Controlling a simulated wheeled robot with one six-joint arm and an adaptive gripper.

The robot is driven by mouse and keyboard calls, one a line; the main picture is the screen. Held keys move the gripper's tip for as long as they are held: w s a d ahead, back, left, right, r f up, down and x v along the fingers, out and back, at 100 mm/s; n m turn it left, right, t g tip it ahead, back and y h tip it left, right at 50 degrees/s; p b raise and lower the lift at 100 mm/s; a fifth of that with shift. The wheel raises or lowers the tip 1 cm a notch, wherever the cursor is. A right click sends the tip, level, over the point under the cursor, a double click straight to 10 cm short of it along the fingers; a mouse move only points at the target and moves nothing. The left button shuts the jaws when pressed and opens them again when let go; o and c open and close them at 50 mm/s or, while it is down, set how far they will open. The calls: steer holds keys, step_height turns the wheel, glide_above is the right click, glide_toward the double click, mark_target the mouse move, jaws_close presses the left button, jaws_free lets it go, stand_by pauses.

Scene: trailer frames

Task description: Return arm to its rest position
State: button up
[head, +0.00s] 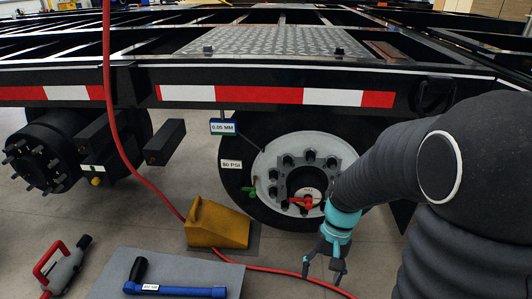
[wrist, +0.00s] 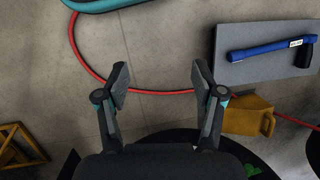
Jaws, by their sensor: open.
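My gripper (head: 324,270) hangs at the end of my arm, in front of and below the white wheel hub (head: 345,150) in the head view. Its two fingers are spread apart with nothing between them. In the wrist view, my gripper (wrist: 158,85) also shows open and empty above the grey floor. A red hose (wrist: 82,62) runs across the floor beyond the fingertips.
A yellow wheel chock (head: 217,224) stands by the tyre. A blue-handled tool (head: 175,290) lies on a grey mat (head: 200,268). A red and grey tool (head: 62,268) is at the far left. The trailer frame with its red-white strip (head: 258,95) spans above.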

steer(key=s+d+r+n+t+h+p, duration=0.1)
steer(key=s+r+t, duration=0.3)
steer(key=r, duration=0.6)
steer(key=s+d+r+n+t+h, duration=0.1)
steer(key=s+r+t, duration=0.3)
steer(key=r, duration=0.6)
steer(key=shift+s+r+p, duration=0.15)
steer(key=shift+r+p, duration=0.1)
steer(key=shift+p, duration=0.1)
